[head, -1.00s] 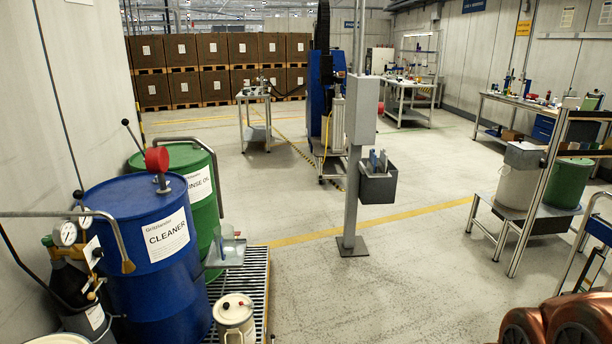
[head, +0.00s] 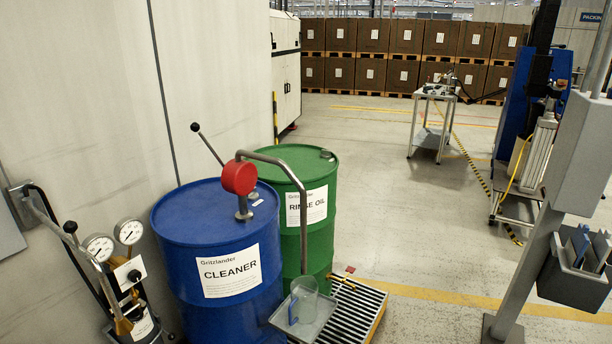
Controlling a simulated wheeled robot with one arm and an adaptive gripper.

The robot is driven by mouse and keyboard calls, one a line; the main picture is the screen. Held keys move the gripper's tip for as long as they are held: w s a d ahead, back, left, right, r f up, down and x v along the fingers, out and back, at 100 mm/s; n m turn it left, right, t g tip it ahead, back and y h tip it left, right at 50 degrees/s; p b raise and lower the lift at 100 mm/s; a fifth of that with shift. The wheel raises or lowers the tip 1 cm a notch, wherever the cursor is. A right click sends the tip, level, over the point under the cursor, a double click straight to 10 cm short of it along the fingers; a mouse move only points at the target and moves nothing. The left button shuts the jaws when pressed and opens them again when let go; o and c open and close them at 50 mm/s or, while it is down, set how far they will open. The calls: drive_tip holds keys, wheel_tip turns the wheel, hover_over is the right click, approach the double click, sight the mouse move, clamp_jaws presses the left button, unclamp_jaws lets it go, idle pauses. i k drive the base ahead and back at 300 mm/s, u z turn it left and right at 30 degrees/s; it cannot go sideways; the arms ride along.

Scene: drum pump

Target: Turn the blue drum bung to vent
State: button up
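The blue drum (head: 185,245), labelled CLEANER, stands upright at the lower left of centre. A red hand pump (head: 238,178) with a lever and a curved grey spout pipe rises from its lid. A small pale fitting (head: 255,198) lies on the lid just right of the pump. It is too small to tell whether it is the bung or whether it is turned. My gripper is not in view.
A green RINSE OIL drum (head: 318,240) stands behind right. A clear jug (head: 304,300) sits on a small shelf under the spout. A grey post (head: 525,255) stands right.

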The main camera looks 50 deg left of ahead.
sight(254, 196)
drive_tip(key=u, duration=0.2)
drive_tip(key=i, duration=1.75)
drive_tip(key=u, duration=1.35)
drive_tip(key=i, duration=1)
drive_tip(key=u, duration=1.45)
drive_tip(key=i, duration=0.45)
drive_tip(key=u, duration=0.2)
